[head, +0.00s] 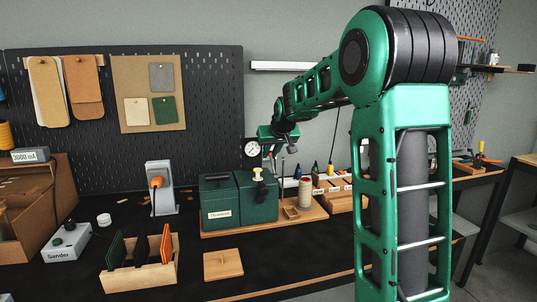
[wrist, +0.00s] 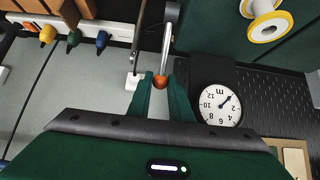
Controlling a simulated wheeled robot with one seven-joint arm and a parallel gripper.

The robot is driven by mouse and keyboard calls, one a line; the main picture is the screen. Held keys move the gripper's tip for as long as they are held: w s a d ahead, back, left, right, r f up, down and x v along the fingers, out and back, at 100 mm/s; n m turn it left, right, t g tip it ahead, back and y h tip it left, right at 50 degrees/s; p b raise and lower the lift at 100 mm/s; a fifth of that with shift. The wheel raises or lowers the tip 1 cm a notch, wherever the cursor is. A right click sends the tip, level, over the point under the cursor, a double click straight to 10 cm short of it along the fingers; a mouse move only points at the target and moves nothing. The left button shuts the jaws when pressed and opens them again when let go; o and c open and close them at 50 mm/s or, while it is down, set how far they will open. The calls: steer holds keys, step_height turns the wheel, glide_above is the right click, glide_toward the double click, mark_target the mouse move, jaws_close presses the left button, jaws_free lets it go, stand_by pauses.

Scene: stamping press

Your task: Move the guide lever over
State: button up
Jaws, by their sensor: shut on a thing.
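In the wrist view my gripper (wrist: 160,88) is closed on the small orange ball knob at the end of a thin metal lever (wrist: 165,50).
A dial gauge (head: 252,148) stands close to my gripper, and shows in the wrist view (wrist: 219,104). A wooden rack (head: 138,272), a sander box (head: 67,243) and a wooden block (head: 222,265) lie on the dark bench.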

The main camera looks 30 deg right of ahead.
steer(key=shift+w+a+f, duration=0.1)
steer(key=shift+w+f, duration=0.05)
steer(key=shift+a+x, duration=0.2)
steer(key=shift+x, duration=0.95)
steer(key=shift+d+f, duration=0.15)
steer(key=o, duration=0.9)
steer(key=shift+c, duration=0.2)
